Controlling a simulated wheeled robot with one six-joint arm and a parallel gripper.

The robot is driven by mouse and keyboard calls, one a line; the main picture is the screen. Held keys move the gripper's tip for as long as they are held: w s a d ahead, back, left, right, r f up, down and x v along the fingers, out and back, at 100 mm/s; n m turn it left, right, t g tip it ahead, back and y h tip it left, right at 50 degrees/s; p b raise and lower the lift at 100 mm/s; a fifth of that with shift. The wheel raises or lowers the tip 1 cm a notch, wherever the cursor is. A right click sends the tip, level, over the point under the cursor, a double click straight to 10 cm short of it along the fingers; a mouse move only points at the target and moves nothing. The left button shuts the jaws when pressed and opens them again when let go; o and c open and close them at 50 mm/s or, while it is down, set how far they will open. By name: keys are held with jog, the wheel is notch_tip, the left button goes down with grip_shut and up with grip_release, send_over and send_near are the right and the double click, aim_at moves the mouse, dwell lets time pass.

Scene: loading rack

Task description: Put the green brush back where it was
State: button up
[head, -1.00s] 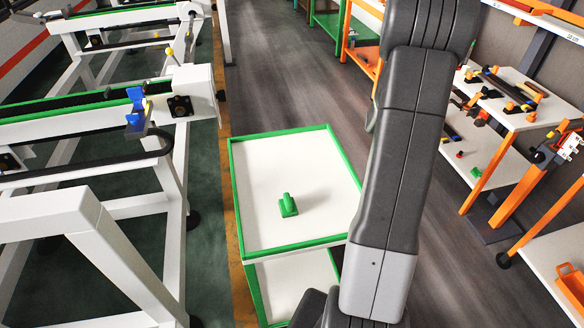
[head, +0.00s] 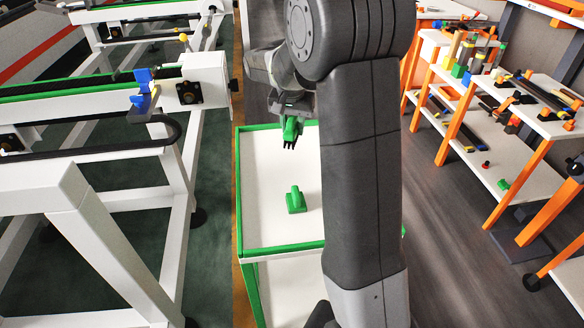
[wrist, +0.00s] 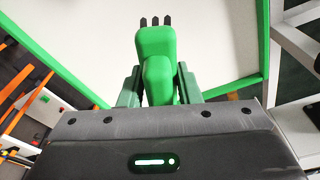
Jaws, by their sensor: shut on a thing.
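The green brush (head: 291,129), with black bristles at its end, is held in my gripper (head: 289,114) above the far part of the green-rimmed white cart top (head: 262,220). In the wrist view my gripper (wrist: 159,84) is shut on the brush (wrist: 156,50), one dark green jaw on each side, bristles pointing away. Below it is the white surface with its green edge (wrist: 263,45). Another green object (head: 296,201) with an upright part stands alone on the cart top, apart from my gripper. My arm hides the cart's right part.
A white frame with a green-edged rail (head: 100,100) and blue clamp (head: 143,90) stands close on the left. Orange-legged racks (head: 505,195) with several tools and blocks stand on the right. The dark floor (head: 455,255) between cart and racks is clear.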

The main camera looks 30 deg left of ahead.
notch_tip(320, 180, down, 10)
jog(key=shift+r, duration=0.2)
jog(key=shift+f, duration=0.1)
jog(key=shift+a+f, duration=0.1)
jog(key=shift+f, duration=0.05)
jog(key=o, duration=1)
jog(key=r, duration=0.4)
jog(key=s+r, duration=0.1)
jog(key=r, duration=0.7)
jog(key=shift+s+d+r, duration=0.2)
jog(key=shift+s+d, duration=0.1)
jog(key=shift+s, duration=0.1)
